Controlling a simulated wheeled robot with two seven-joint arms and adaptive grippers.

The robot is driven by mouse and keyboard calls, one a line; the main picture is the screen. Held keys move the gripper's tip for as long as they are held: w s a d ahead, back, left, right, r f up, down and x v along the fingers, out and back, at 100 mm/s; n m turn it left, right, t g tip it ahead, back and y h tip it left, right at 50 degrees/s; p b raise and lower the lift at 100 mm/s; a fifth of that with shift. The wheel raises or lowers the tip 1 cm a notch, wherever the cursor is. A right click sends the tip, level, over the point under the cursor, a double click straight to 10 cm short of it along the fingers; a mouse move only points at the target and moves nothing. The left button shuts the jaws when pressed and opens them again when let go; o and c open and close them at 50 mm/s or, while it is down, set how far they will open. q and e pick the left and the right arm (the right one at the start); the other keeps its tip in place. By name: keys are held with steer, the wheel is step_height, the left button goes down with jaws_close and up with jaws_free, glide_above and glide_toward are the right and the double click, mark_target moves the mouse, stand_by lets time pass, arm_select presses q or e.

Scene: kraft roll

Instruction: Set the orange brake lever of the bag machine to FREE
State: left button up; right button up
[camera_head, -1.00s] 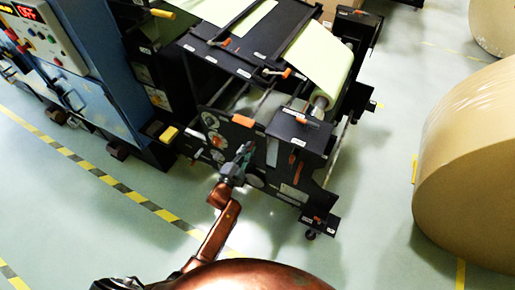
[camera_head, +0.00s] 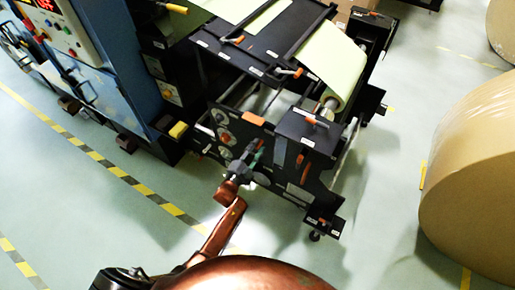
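The bag machine's black unwind frame (camera_head: 290,175) stands in the middle. Several orange parts show on it: a block (camera_head: 252,118) on the top edge of its front panel, a small part (camera_head: 225,138) among round dials, and an upright one (camera_head: 300,161) on the right of the panel. Which one is the brake lever, and its setting, I cannot tell; the labels are too small to read. My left gripper (camera_head: 254,153) is at the front panel, below the orange block and right of the dials. Its fingers are dark against the panel, so its opening and any contact are unclear. My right gripper is out of view.
A pale green paper roll (camera_head: 335,80) sits on the frame. A blue cabinet (camera_head: 105,65) with buttons stands at the left. A large kraft roll (camera_head: 475,175) stands on the floor at the right. Yellow-black tape (camera_head: 115,170) crosses the floor. The floor between frame and kraft roll is clear.

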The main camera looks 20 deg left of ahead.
arm_select(q)
steer(key=v, duration=1.2)
